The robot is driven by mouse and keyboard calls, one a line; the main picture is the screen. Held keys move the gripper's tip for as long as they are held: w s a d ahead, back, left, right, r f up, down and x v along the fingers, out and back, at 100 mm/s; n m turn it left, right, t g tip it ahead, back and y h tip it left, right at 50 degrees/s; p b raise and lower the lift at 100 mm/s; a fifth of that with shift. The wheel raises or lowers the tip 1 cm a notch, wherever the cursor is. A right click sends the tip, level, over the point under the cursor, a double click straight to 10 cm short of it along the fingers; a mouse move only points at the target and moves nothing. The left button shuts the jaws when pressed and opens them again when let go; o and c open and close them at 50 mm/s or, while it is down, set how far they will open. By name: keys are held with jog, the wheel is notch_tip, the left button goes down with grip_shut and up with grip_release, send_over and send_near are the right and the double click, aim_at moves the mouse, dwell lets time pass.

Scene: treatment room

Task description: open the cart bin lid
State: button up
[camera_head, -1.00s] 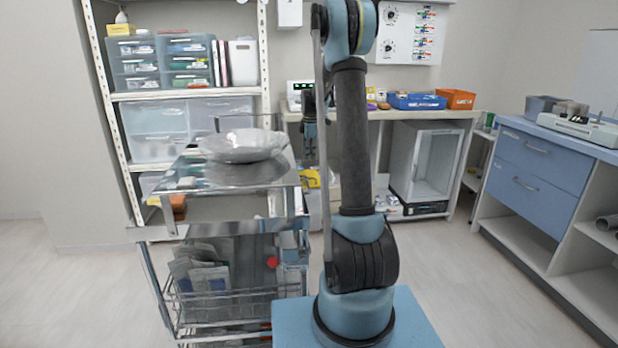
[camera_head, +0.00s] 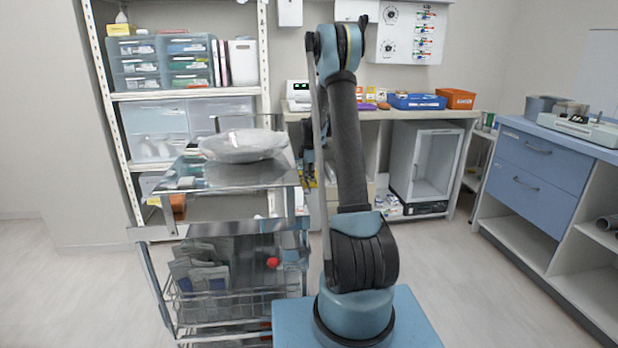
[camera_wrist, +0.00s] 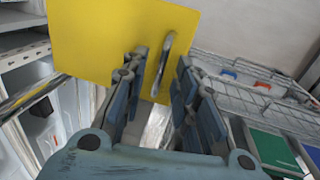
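The yellow lid (camera_wrist: 110,40) fills the upper left of the wrist view as a flat panel with a metal bar handle (camera_wrist: 165,55). My gripper (camera_wrist: 161,68) is open, with one finger on each side of the handle in this view. I cannot tell whether either finger touches it. The lid looks shut or nearly so, but its hinge and most of the bin are hidden. In the head view the metal cart (camera_head: 220,228) stands left of my arm. My arm hides most of the gripper and lid there.
A clear-wrapped bowl-like package (camera_head: 243,147) sits on the cart's top tray. A wire basket (camera_head: 235,305) below holds several grey packets. A shelf rack (camera_head: 180,95) stands behind, and a blue drawer counter (camera_head: 540,165) is at the right. The floor between is clear.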

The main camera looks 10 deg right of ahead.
grip_shut()
jog(key=shift+d, duration=0.1)
jog(key=shift+r, duration=0.15)
